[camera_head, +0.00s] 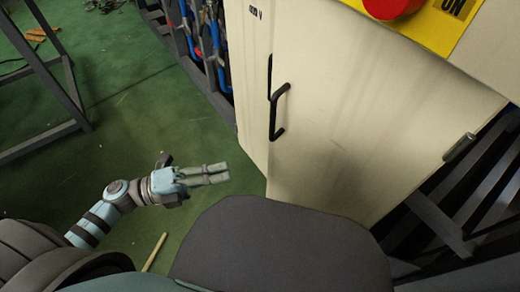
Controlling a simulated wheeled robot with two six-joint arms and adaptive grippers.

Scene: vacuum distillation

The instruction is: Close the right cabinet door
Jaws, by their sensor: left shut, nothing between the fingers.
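The cabinet's right door (360,110) is a large cream panel in the upper middle and right. It has a black bar handle (278,112) near its left edge and a grey metal fitting (459,147) at its right edge. A narrower cream panel (247,75) adjoins it on the left. A thin dark line runs beside the handle; I cannot tell from this angle how far the door stands open. My left gripper (227,173) is shut and empty over the green floor. It is left of the door's lower left corner and apart from it. My right gripper is out of view.
A yellow panel with a red button (391,5) is at the top right. A dark metal frame (450,220) stands at the right. Blue and dark equipment (205,45) is behind the cabinet's left side. A grey table frame (60,85) stands at left. Green floor between is mostly clear.

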